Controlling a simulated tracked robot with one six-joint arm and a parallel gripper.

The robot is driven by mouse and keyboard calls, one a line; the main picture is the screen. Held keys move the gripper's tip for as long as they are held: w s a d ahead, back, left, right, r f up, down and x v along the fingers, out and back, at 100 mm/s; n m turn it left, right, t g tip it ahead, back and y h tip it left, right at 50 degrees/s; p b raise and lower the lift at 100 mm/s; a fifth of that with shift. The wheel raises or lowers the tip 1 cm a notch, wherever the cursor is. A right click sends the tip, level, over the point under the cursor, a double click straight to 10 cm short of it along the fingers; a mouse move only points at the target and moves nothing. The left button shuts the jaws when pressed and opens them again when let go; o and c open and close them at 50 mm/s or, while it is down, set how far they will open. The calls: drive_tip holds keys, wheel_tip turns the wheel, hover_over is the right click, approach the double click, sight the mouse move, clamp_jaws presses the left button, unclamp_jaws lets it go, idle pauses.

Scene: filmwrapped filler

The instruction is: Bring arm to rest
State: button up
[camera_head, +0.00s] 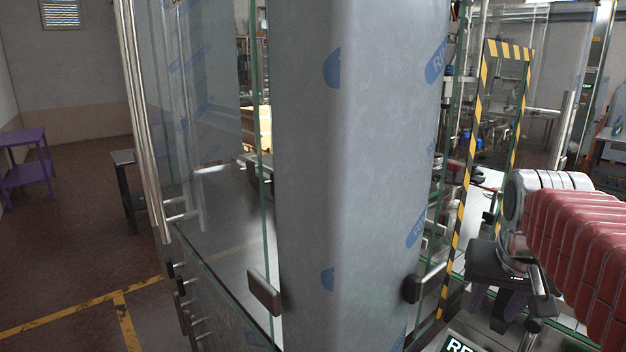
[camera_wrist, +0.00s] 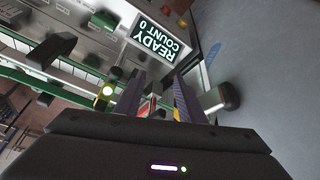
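My arm comes in from the right in the head view, with a red ribbed sleeve and a pale rounded joint. My gripper (camera_head: 497,303) hangs below that joint, its dark body above two purple fingers that point down. In the wrist view my gripper (camera_wrist: 158,82) shows its two fingers apart, with a gap between them. Nothing is held between the fingertips; small red and white parts show in the gap, at a depth I cannot tell.
A grey film-wrapped column (camera_head: 350,180) stands left of my arm, near glass panels. A display reading READY COUNT 0 (camera_wrist: 160,38) lies beyond the fingers. A black-and-yellow striped frame (camera_head: 466,190) stands behind. Open floor (camera_head: 70,240) and a purple table (camera_head: 25,170) are left.

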drive_tip(key=s+a+f+n+y, duration=0.1)
drive_tip(key=s+a+f, duration=0.3)
drive_tip(key=a, duration=0.4)
drive_tip(key=s+a+f+n+t+y, duration=0.1)
drive_tip(key=s+a+f+n, duration=0.3)
drive_tip(key=a, duration=0.4)
drive_tip(key=shift+s+a+f, duration=0.15)
drive_tip(key=shift+s+f, duration=0.55)
drive_tip(key=shift+s, duration=0.55)
drive_tip(key=shift+c, duration=0.6)
drive_tip(key=shift+s, duration=0.1)
